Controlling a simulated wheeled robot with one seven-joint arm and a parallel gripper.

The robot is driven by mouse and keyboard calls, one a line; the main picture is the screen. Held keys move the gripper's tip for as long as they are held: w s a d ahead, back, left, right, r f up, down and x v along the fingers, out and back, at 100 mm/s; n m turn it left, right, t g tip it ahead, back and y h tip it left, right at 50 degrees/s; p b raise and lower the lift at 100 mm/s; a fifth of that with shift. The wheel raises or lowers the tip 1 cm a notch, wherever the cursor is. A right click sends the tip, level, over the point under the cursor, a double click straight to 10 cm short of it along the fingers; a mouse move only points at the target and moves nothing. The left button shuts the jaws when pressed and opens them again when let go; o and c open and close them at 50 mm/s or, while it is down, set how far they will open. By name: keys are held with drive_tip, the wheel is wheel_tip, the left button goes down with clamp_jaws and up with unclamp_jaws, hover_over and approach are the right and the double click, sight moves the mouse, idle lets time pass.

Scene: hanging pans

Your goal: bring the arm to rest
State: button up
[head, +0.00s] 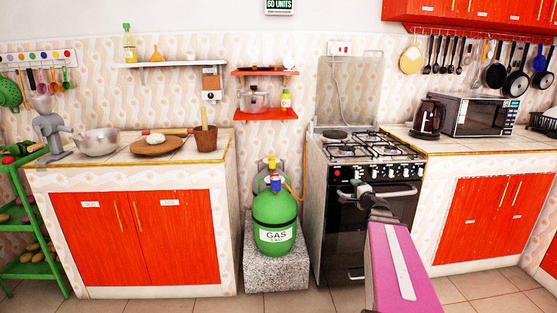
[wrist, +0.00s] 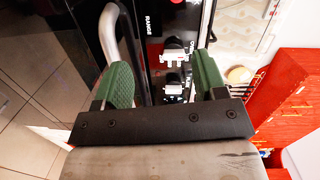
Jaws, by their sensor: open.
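My gripper (wrist: 166,80) is open, with its two green finger pads well apart and nothing between them. In the head view my gripper (head: 362,190) is small and dark at the end of my pink arm, in front of the black oven (head: 345,235). In the wrist view the oven front (wrist: 150,50) with its knobs fills the gap behind the fingers. A silver handle (wrist: 112,30) passes behind the left finger. I cannot tell whether the fingers touch the oven.
A green gas cylinder (head: 274,222) stands on a stone block (head: 277,270) left of the oven. Counters with red cabinets (head: 480,220) flank both sides. A kettle (head: 429,118) and microwave (head: 480,115) stand on the right counter. Pans (head: 516,85) hang above. Tiled floor (head: 215,303) shows in front.

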drive_tip(key=s+a+f+n+g+y, duration=0.2)
drive_tip(key=s+a+f+n+g, duration=0.3)
drive_tip(key=a, duration=0.4)
drive_tip(key=s+a+f+n+g+y, duration=0.2)
drive_tip(key=s+a+f+n+g, duration=0.25)
drive_tip(key=a+f, duration=0.35)
drive_tip(key=s+a+f+n+g+h, duration=0.1)
drive_tip(key=s+f+n+g+h, duration=0.1)
drive_tip(key=s, duration=0.4)
drive_tip(key=s+a+f+n+g+h, duration=0.1)
drive_tip(key=s+f+n+g+h, duration=0.2)
drive_tip(key=s, duration=0.4)
wheel_tip(320, 180, down, 2)
drive_tip(key=g+h, duration=0.1)
drive_tip(key=g, duration=0.1)
drive_tip(key=shift+s+f+g+h, duration=0.15)
drive_tip(key=shift+s+g+h, duration=0.15)
drive_tip(key=shift+g+h, duration=0.1)
drive_tip(key=shift+a+n, duration=0.1)
drive_tip(key=shift+n, duration=0.15)
